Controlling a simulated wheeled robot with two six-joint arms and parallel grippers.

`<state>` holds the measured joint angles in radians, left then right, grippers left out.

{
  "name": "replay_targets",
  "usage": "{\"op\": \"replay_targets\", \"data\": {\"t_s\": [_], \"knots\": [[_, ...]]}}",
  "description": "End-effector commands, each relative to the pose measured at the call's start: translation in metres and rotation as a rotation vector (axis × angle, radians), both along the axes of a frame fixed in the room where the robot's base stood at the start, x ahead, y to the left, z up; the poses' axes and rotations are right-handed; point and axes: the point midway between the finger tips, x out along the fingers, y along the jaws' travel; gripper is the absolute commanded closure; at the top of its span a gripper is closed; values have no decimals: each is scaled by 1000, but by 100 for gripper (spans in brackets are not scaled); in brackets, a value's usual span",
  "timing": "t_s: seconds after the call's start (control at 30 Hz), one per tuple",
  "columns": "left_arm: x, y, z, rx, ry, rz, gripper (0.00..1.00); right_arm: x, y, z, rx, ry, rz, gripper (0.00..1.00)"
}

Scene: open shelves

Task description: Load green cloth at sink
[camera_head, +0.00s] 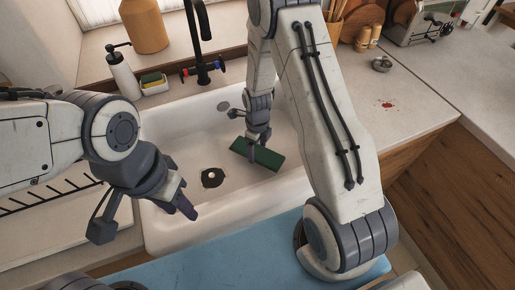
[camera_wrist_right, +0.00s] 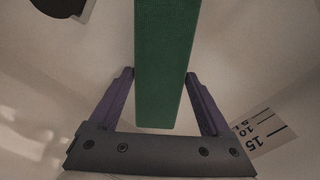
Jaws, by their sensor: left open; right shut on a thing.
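A green cloth (camera_head: 259,155), shaped like a flat rectangular block, is inside the white sink (camera_head: 163,228). My right gripper (camera_head: 254,145) is shut on it. In the right wrist view the green cloth (camera_wrist_right: 165,70) lies between the two fingers of my right gripper (camera_wrist_right: 160,78). Whether it touches the basin floor I cannot tell. My left gripper (camera_head: 180,197) is open and empty above the left front part of the sink, apart from the cloth.
The sink drain (camera_head: 213,178) is left of the cloth. A black faucet (camera_head: 203,50), a soap dispenser (camera_head: 123,76) and a sponge holder (camera_head: 153,84) stand behind the sink. The right counter (camera_head: 420,85) has free room and a red stain.

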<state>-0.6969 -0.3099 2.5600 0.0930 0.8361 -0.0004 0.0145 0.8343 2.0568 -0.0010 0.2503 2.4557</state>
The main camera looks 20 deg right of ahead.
Motion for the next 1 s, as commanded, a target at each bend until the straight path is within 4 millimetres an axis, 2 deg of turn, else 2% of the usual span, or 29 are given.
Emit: {"op": "replay_targets", "data": {"t_s": [0.37, 1.0], "knots": [[0, 0, 2, 0, 0, 0, 59, 0, 0, 2, 0, 1, 0, 63], [0, 0, 44, 0, 0, 1, 59, 0, 0, 53, -1, 1, 0, 63]]}}
